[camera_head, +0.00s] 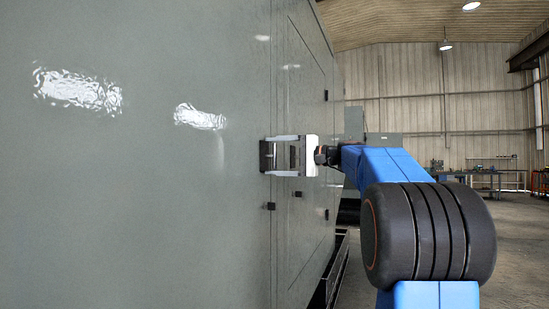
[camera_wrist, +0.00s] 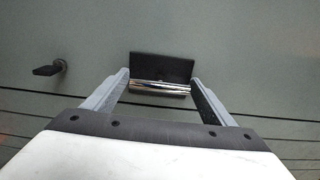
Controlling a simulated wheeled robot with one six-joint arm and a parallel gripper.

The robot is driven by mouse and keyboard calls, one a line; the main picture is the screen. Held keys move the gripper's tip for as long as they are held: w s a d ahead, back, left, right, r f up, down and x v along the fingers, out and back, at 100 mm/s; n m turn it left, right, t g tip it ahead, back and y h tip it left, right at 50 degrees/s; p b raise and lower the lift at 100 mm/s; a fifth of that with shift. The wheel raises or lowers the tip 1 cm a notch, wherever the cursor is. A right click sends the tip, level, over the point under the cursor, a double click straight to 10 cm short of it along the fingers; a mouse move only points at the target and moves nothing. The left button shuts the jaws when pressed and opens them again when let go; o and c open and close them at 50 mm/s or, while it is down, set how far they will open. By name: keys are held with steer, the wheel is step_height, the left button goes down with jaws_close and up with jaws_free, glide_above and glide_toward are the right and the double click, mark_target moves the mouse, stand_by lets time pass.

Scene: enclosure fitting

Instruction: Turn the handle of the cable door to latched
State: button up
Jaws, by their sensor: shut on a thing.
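My gripper (camera_head: 270,155) reaches left to the grey-green enclosure wall. In the wrist view, its two pale fingers (camera_wrist: 160,80) stand at the two ends of a polished bar handle (camera_wrist: 160,88) and are shut on it. The bar lies level in the picture, along the lower edge of a dark plate (camera_wrist: 162,66) on the panel. In the head view the handle is seen nearly edge-on, partly hidden by the fingers, so its angle is hard to read. I cannot tell from the seams alone which door it belongs to.
A small black knob-like handle (camera_wrist: 48,69) sticks out left of my gripper in the wrist view. Several small black fittings, one below the gripper (camera_head: 269,206), stand out from the enclosure (camera_head: 150,220). Open floor (camera_head: 520,240) and a workbench (camera_head: 480,173) are to the right.

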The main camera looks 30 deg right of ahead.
steer(key=o, duration=1)
steer(key=v, duration=1.7)
steer(key=shift+s+d+f, duration=0.1)
steer(key=shift+s+d, duration=0.05)
steer(key=shift+d, duration=0.05)
